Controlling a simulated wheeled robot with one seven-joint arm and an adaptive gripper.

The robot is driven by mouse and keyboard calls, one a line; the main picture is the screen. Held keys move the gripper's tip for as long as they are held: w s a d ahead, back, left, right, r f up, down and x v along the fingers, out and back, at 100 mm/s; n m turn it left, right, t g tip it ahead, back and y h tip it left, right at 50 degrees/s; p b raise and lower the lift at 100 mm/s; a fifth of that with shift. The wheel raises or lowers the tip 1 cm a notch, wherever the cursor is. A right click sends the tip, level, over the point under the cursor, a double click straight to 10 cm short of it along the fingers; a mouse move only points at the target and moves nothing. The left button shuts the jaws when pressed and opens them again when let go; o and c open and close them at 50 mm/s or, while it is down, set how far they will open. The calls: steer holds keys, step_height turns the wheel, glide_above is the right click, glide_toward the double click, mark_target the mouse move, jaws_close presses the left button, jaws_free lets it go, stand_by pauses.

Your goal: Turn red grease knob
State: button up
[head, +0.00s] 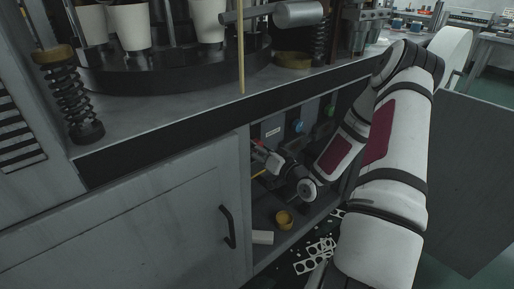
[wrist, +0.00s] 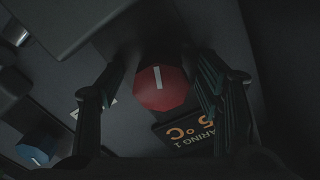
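The red knob (wrist: 163,87) is faceted and carries a white line on its face, which stands nearly upright in the wrist view. My gripper (wrist: 164,76) has one finger on each side of it, with small dark gaps seeming to remain between fingers and knob. Contact is hard to judge in the dim light. In the head view my gripper (head: 262,157) reaches into the open cabinet at its left inner side. The red knob cannot be made out clearly there.
A blue knob (head: 299,126) and a green knob (head: 330,110) sit on the cabinet's back panel. The blue knob also shows in the wrist view (wrist: 36,149). A dark label (wrist: 192,130) lies beside the red knob. A closed door (head: 150,225) with handle stands left.

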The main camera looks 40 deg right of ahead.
steer(key=s, duration=1.2)
steer(key=shift+d, duration=0.2)
